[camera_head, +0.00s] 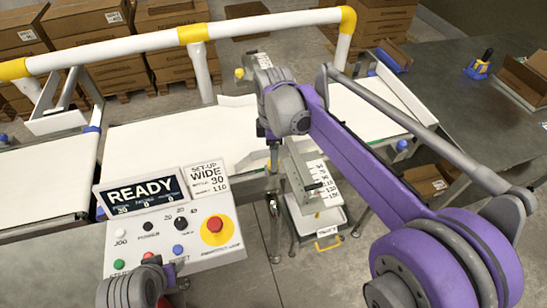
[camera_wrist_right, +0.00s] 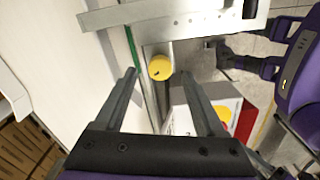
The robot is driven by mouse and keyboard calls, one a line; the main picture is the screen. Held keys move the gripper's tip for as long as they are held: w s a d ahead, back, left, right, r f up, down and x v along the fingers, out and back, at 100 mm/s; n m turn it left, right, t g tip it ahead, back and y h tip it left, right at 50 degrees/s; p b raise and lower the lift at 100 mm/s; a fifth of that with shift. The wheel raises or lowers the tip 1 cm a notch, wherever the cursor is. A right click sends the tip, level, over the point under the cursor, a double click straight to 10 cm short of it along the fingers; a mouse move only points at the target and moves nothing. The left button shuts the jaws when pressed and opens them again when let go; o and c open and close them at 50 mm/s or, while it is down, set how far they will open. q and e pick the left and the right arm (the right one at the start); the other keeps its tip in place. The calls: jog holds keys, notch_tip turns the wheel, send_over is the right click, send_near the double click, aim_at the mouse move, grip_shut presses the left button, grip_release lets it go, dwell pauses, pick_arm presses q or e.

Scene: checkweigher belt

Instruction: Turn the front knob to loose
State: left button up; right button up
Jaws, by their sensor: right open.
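The front knob (camera_wrist_right: 160,67) is a round yellow knob with a small dark mark, at the near side of the belt in the right wrist view. My right gripper (camera_wrist_right: 158,74) is open, its two dark fingers spread either side of the knob in the picture. Whether they touch it or how far they stand off is hard to tell. In the head view my right arm hides most of that spot. A rounded grey part of my left arm (camera_head: 130,288) shows at the bottom left of the head view; its fingers cannot be made out there.
A control panel (camera_head: 150,238) with a red stop button (camera_head: 215,224) and a READY screen (camera_head: 143,194) stands near left. A metal plate with holes (camera_wrist_right: 185,12) lies just above the knob in the wrist view. Another yellow knob (camera_head: 240,73) is across the white belt (camera_head: 180,132).

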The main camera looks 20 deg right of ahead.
pick_arm(q)
jog(key=shift+w+r, duration=0.15)
jog(key=shift+r, duration=0.2)
pick_arm(e)
notch_tip(320, 180, up, 8)
jog(key=shift+r, duration=0.15)
